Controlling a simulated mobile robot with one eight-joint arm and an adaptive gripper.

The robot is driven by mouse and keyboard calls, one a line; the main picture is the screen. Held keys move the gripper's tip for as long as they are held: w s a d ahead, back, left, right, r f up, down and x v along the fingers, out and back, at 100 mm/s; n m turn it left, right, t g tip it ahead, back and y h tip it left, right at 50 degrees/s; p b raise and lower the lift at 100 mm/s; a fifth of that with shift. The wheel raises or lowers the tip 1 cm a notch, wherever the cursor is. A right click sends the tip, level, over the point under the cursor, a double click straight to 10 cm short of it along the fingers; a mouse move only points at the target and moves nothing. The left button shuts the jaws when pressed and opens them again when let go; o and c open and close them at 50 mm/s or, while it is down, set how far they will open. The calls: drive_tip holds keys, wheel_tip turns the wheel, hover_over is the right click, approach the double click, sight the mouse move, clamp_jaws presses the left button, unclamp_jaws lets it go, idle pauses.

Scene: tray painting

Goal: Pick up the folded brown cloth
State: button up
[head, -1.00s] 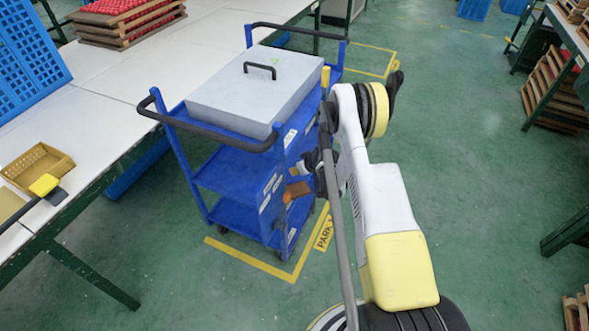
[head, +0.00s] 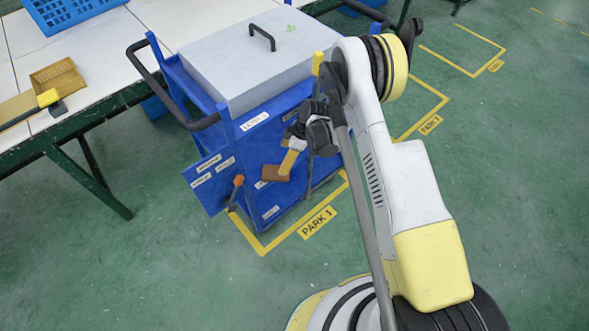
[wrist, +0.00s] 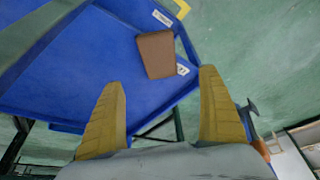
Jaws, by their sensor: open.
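The folded brown cloth (wrist: 156,55) lies on a blue surface of the cart (wrist: 75,60), near its edge and beside a white label, in the wrist view. In the head view, a small brown patch that looks like the cloth (head: 276,174) shows at the cart's side, by my gripper (head: 292,157). In the wrist view, my gripper (wrist: 160,80) is open with its two yellow fingers apart. The cloth shows ahead of the gap between the fingertips, and nothing is held. Whether the fingers touch the cart is hard to tell.
A grey lidded box (head: 255,55) with a black handle sits on the cart's top. A white table (head: 95,60) stands left. Green floor to the right is clear.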

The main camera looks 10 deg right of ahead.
drive_tip(key=b, duration=0.2)
hover_over(276, 172)
drive_tip(key=f, duration=0.3)
drive_tip(key=d+f, duration=0.1)
drive_tip(key=f, duration=0.1)
drive_tip(key=b+x, duration=0.1)
drive_tip(key=x, duration=0.1)
drive_tip(key=d+b+x, duration=0.1)
drive_tip(key=b+x, duration=0.1)
drive_tip(key=x, duration=0.1)
drive_tip(key=shift+a+f, duration=0.1)
drive_tip(key=shift+f, duration=0.3)
drive_tip(key=shift+r, duration=0.15)
drive_tip(key=c, duration=1.3)
